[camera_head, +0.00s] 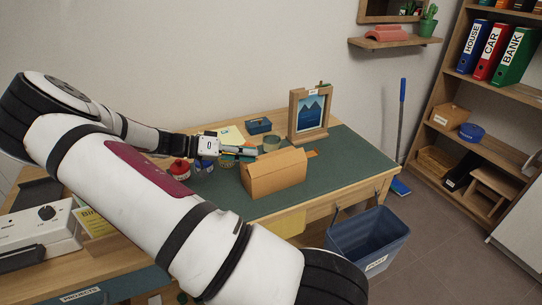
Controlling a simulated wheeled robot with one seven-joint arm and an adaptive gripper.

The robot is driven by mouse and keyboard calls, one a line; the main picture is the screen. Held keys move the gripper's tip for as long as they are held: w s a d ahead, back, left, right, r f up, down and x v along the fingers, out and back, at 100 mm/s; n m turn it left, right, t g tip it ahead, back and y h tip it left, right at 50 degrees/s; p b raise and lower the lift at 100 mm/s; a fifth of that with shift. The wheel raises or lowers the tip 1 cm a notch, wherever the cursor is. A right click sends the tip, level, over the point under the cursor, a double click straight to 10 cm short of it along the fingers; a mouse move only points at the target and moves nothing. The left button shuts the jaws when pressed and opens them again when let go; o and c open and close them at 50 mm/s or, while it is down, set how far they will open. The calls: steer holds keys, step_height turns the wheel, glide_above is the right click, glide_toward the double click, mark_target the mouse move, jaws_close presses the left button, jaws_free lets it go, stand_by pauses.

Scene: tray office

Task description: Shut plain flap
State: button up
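A plain light-brown box (277,181) stands on the green desk mat (335,162), near the middle of the picture. Its upper panel (275,161) slopes; I cannot tell from here how far any flap stands open. My gripper (250,154) is at the box's far left upper corner, pointing right, just behind or above the top edge. The fingers look small and close together, and I cannot tell whether they touch the box or are open. My arm crosses the left and front of the desk and hides part of it.
A red pot (180,169) and a blue one (204,165) stand left of the box. A blue-grey bin (368,240) stands right of the desk.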

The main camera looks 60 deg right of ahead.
mark_target(278, 162)
steer(key=x, duration=0.7)
steer(key=shift+s+d, duration=0.1)
steer(key=shift+s, duration=0.05)
steer(key=shift+c, duration=0.2)
jaws_close()
steer(key=shift+w+d+f+n+g+b, duration=0.1)
steer(key=shift+w+f+n+g+b, duration=0.15)
steer(key=shift+n+g+b, duration=0.25)
